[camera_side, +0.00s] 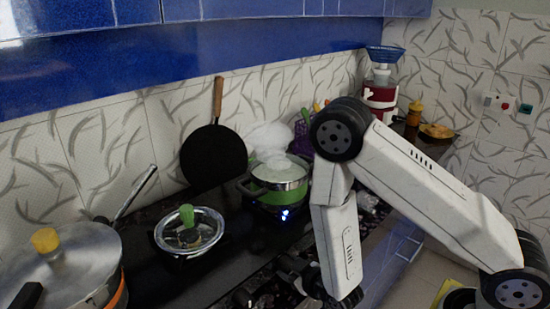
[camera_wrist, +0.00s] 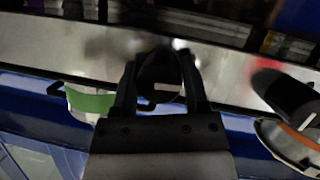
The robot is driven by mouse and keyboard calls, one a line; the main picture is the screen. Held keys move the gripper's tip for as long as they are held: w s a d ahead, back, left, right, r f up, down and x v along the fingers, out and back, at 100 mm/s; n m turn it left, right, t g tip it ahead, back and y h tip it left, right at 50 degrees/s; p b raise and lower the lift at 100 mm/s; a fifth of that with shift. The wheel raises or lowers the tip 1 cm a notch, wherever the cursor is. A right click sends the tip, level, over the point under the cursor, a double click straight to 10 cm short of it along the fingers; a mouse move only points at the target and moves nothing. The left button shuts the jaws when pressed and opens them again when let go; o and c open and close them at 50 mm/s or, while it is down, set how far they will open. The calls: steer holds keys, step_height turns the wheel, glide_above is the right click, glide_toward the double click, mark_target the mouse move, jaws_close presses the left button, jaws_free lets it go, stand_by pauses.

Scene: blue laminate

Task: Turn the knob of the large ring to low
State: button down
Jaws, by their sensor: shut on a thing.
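In the wrist view, my gripper (camera_wrist: 160,62) has its two dark fingers on either side of a round black knob (camera_wrist: 161,73) on a pale metal panel (camera_wrist: 225,72). The fingers are closed on it. A short white mark on the knob lies about level in the picture. In the side view, my gripper (camera_side: 300,275) is low at the stove front, dark and partly hidden by my arm, and the knob cannot be made out there. A burner with a small blue light burns under a steaming green-banded pot (camera_side: 278,188). The ring's setting cannot be read.
A second black knob-like part (camera_wrist: 285,97) with a white mark stands at the right in the wrist view. A lidded pan (camera_side: 190,232) and a large pot (camera_side: 75,265) stand left on the dark counter. A black pan (camera_side: 212,157) leans on the tiles.

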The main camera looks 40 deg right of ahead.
steer(key=m+y, duration=0.2)
steer(key=m, duration=0.1)
steer(key=shift+m+y, duration=0.3)
steer(key=shift+m, duration=0.1)
steer(key=m+y, duration=0.2)
steer(key=m, duration=0.1)
steer(key=shift+y, duration=0.4)
steer(key=shift+m, duration=0.3)
steer(key=shift+c, duration=0.5)
jaws_free()
steer(key=shift+a, duration=0.1)
